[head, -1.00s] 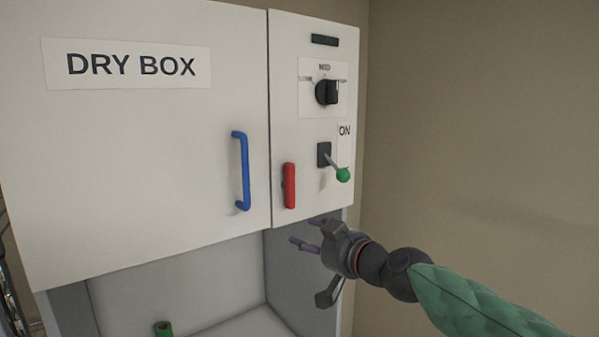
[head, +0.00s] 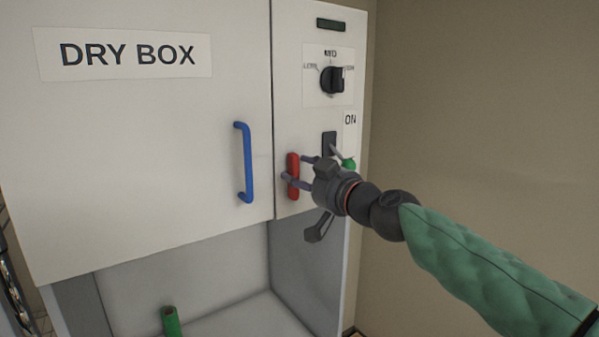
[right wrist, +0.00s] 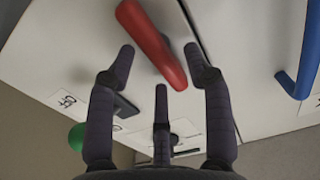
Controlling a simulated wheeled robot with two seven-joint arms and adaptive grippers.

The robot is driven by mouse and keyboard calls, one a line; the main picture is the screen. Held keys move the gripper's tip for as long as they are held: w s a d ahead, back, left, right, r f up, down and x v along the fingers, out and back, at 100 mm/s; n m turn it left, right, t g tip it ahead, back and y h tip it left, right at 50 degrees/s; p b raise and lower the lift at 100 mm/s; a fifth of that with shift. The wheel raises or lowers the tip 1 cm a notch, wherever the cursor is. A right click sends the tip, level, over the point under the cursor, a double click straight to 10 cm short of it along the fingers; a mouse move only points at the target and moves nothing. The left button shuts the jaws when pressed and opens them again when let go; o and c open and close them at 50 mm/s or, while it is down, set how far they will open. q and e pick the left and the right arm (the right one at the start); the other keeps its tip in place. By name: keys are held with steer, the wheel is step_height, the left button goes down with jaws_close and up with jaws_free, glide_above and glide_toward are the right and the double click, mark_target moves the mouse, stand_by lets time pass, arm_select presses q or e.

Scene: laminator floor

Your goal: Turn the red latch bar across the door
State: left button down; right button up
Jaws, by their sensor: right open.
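The red latch bar (head: 293,175) stands upright on the control panel, right of the door seam. It also shows in the right wrist view (right wrist: 150,42), just beyond the fingertips. My right gripper (head: 297,172) is open in front of the bar, its fingers overlapping it in the head view. In the right wrist view its fingers (right wrist: 160,70) are spread with the bar running between and ahead of the upper two. I cannot tell whether they touch it. The white door (head: 150,150) is closed and bears a blue handle (head: 246,162). My left gripper is not in view.
A green-knobbed lever (head: 348,163) beside the ON label sits close behind my right gripper. A black dial (head: 333,80) is above it. An open bay lies below the door, with a green tube (head: 171,321) in it. A bare wall is at right.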

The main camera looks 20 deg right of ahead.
steer(key=shift+w+a, duration=0.25)
steer(key=shift+w, duration=0.4)
steer(key=shift+c, duration=0.3)
jaws_close()
